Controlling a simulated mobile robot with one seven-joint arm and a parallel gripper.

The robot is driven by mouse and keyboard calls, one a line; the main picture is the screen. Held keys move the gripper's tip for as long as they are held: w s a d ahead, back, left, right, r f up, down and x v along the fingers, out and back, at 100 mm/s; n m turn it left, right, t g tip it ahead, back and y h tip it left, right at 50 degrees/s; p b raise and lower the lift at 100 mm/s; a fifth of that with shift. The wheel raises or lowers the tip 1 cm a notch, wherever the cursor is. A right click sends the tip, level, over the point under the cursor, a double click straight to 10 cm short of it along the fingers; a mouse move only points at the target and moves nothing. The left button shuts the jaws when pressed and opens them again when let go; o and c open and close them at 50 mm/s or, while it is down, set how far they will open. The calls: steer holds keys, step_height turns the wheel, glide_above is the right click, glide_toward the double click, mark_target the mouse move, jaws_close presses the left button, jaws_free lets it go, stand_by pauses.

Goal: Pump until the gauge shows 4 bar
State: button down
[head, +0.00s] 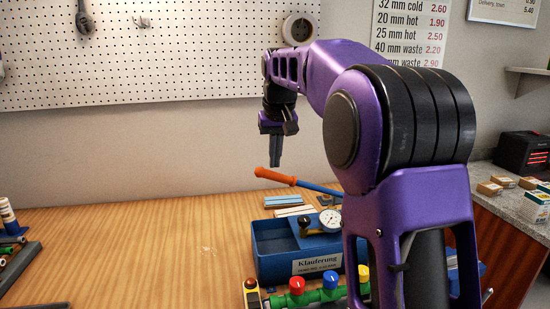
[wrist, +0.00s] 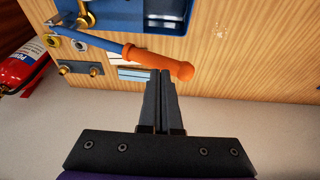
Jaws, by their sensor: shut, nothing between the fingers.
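The test pump is a blue trough (head: 268,260) labelled "Klauferung" on the wooden bench. Its round white gauge (head: 330,220) faces me, but its needle is too small to read. The pump handle is a blue bar with an orange grip (head: 275,176), raised and slanting up to the left. My gripper (head: 275,163) is shut and empty, pointing down close to the orange grip. In the wrist view the fingers (wrist: 165,75) are shut near the orange grip (wrist: 158,61), which lies just ahead of them; whether they touch cannot be told. My arm hides the right part of the pump.
A manifold with red, blue and yellow knobs (head: 297,286) stands in front of the trough. Pale strips (head: 288,205) lie behind it. A red extinguisher (wrist: 22,65) shows in the wrist view.

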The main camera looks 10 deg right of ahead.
step_height(320, 180, down, 11)
steer(key=a+b, duration=0.2)
steer(key=b, duration=0.4)
step_height(320, 180, up, 11)
steer(key=d+p, duration=0.2)
steer(key=p, duration=0.9)
steer(key=shift+a, duration=0.1)
stand_by(1.6)
